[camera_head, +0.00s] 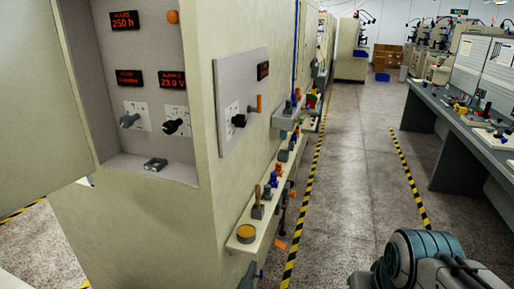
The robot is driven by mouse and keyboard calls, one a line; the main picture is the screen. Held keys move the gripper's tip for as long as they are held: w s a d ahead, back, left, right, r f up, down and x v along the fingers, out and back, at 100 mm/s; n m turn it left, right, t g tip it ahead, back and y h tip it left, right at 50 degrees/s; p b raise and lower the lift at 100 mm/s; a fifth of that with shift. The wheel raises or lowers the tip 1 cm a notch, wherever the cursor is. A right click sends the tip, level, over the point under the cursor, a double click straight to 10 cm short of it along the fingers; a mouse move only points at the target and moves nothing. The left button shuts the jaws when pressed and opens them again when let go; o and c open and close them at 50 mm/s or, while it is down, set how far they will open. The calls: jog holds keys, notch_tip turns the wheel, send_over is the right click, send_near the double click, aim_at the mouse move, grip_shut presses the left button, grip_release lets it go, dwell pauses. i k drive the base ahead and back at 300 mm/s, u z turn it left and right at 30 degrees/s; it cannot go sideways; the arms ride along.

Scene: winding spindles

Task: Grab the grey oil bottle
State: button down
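I cannot make out a grey oil bottle with certainty. A narrow cream shelf (232,246) runs along the side of the large cream machine and carries several small items. Among them are a round orange-topped tin (246,233) at the near end and a small grey item with a brown upright part (258,209) just behind it. Blue-topped and orange pieces stand farther along. A small dark grey object (155,164) lies in the machine's control recess. Part of my teal and grey arm shows at the bottom right, away from the shelf. My gripper's fingers are not in view.
The cream machine (150,230) fills the left, with an open door panel at far left. A clear grey aisle (355,170) lies between yellow-black floor stripes. A long workbench (462,135) with small items stands at right. Cardboard boxes (387,55) stand far back.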

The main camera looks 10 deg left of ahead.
aim_at(291, 143)
jog(key=u, duration=0.7)
jog(key=i, duration=0.3)
jog(key=z, duration=1.35)
jog(key=i, duration=3.7)
jog(key=u, duration=2.1)
